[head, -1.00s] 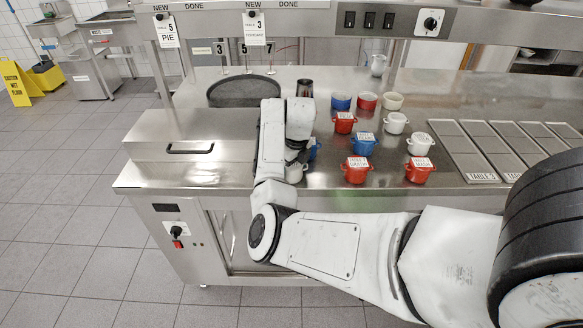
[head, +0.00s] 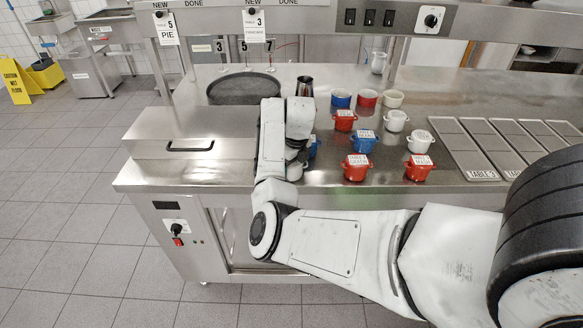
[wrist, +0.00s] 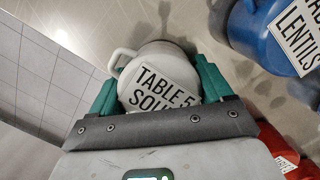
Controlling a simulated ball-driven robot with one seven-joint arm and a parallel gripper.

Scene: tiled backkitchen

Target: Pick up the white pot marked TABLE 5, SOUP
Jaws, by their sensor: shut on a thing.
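The white pot (wrist: 155,62) with a card reading TABLE 5 and SOU, the rest cut off, is between the two green fingers of my gripper (wrist: 152,88) in the wrist view. My gripper is shut on it, with one finger on each side. A handle of the pot sticks out at the upper left. The bottom of the pot is hidden, so I cannot tell whether it is clear of the counter. In the head view a bit of the white pot (head: 294,172) shows beside my wrist, near the counter's front edge; my arm hides the rest.
A blue pot marked LENTILS (wrist: 268,38) stands close to the right. A red pot (wrist: 285,148) is at lower right. More red, blue and white pots stand on the steel counter (head: 310,178). A steel box (head: 190,146) stands at left and a round dark tray (head: 243,88) behind.

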